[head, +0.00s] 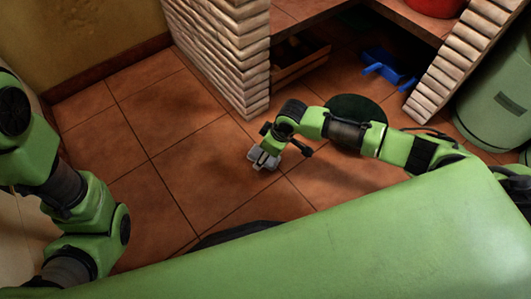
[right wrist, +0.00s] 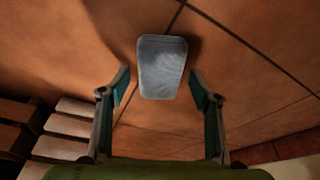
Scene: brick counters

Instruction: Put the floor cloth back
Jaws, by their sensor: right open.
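The floor cloth is a grey, rounded, folded-looking piece (head: 257,155) lying on the tiled floor in the head view, left of the counter opening. In the right wrist view the floor cloth (right wrist: 161,62) lies ahead of the fingertips, roughly centred between them. My right gripper (right wrist: 159,86) is open and empty, with a finger to either side of the cloth's near end. In the head view my right gripper (head: 268,157) is over the cloth and partly covers it. I cannot tell the exact height gap. My left arm shows at the left, but its gripper is out of view.
A brick pillar (head: 228,55) stands behind the cloth. Under the counter are a wooden crate (head: 301,65) and a blue object (head: 386,66). A green bin (head: 497,107) stands at the right. The tiled floor left of the cloth is clear.

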